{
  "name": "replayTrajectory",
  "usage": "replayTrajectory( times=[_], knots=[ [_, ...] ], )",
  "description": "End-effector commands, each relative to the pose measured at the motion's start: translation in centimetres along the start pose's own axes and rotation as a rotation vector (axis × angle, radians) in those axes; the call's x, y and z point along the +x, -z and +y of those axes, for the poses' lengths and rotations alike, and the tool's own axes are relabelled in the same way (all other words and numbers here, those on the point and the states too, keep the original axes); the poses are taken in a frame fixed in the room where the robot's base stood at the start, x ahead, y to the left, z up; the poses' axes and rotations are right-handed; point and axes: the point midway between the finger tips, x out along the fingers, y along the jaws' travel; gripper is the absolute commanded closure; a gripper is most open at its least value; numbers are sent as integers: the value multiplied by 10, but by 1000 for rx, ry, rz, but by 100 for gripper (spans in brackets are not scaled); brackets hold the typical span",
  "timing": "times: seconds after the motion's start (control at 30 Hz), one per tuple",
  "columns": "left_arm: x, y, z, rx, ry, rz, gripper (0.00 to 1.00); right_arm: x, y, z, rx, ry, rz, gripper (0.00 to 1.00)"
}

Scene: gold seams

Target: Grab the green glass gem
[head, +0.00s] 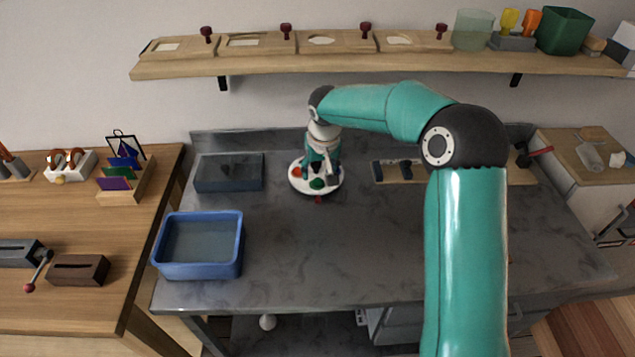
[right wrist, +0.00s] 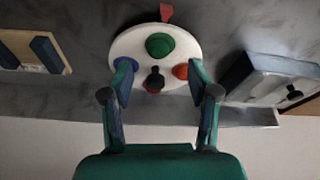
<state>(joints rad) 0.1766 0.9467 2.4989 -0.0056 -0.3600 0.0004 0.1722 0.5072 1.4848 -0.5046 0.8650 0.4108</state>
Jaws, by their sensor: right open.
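The green glass gem (head: 318,184) lies on the front part of a round white plate (head: 334,188) on the grey worktop. In the right wrist view the green gem (right wrist: 160,45) sits on the white plate (right wrist: 140,41), beyond my fingertips and apart from them. My right gripper (head: 322,170) is over the plate, pointing down; in its wrist view the jaws (right wrist: 160,78) are spread wide with nothing held. An orange-red gem (right wrist: 180,72), a blue piece (right wrist: 125,65) and a dark knob (right wrist: 154,82) lie nearer the fingers. My left gripper is not in view.
A red tab (right wrist: 166,12) shows at the plate's front edge. A dark tray (head: 229,186) and a blue basin (head: 198,273) stand left of the plate. A board with dark pieces (head: 398,180) lies to its right. The worktop in front is clear.

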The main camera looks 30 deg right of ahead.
Motion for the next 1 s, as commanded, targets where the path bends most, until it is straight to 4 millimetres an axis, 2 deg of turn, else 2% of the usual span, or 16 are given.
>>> replayTrajectory(
  times=[0.33,0.63,0.67,0.93,1.0],
  knots=[
    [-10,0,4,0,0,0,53,44,2,2,-1,-1,-3,40],
    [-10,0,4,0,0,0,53,49,2,1,0,0,0,40],
    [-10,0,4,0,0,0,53,49,2,1,0,0,0,44],
    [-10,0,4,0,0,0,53,49,2,1,0,0,-1,89],
    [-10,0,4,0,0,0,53,49,2,1,0,0,0,89]
  ],
)
